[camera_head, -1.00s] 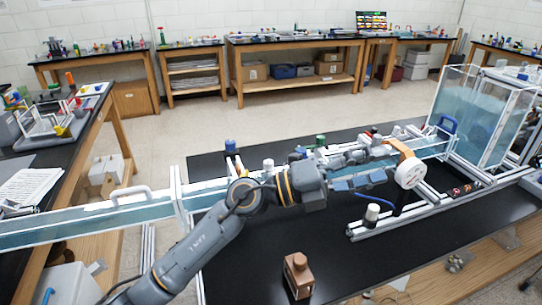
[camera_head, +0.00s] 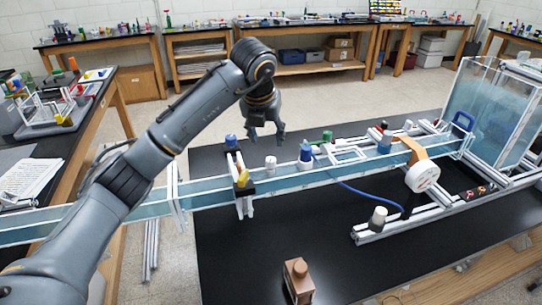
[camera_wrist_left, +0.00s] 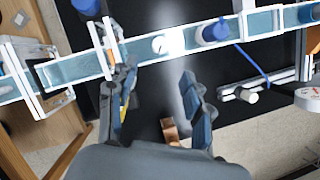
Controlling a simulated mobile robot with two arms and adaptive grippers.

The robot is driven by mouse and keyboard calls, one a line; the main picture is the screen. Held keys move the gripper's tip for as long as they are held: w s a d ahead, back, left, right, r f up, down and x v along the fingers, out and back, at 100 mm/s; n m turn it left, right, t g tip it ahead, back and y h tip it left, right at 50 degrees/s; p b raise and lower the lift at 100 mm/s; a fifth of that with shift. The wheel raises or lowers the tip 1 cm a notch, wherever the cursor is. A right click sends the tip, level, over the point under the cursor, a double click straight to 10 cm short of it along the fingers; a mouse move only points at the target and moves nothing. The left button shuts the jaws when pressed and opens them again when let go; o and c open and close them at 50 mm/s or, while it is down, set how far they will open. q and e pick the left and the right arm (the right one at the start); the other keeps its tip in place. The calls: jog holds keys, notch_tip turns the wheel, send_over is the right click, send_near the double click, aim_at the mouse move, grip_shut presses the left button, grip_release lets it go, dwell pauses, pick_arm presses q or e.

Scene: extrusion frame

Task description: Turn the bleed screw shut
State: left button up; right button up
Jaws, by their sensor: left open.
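A long clear water channel (camera_head: 292,178) with white edges runs across the black bench. On or beside it stand a small white cylinder (camera_head: 270,166), a blue-topped fitting (camera_head: 305,153) with a blue hose, and a blue cap (camera_head: 231,142). A yellow part (camera_head: 243,177) sits on a clamp on the channel. I cannot tell which of these is the bleed screw. My left gripper (camera_head: 266,135) is open and empty, pointing down above the far side of the channel. In the left wrist view its spread fingers (camera_wrist_left: 160,95) have the white cylinder (camera_wrist_left: 160,44) beyond them. My right gripper is not in view.
A round white gauge (camera_head: 422,176) on an orange bracket stands at the right, near a white-capped post (camera_head: 377,218). A clear water tank (camera_head: 490,110) is at the far right. A brown block (camera_head: 298,280) lies at the front. The bench around it is clear.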

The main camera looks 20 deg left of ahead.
aim_at(271, 159)
pick_arm(q)
jog(key=p+x, duration=0.3)
jog(key=x, duration=0.7)
jog(key=shift+w+f, duration=0.2)
jog(key=shift+f, duration=0.4)
grip_shut()
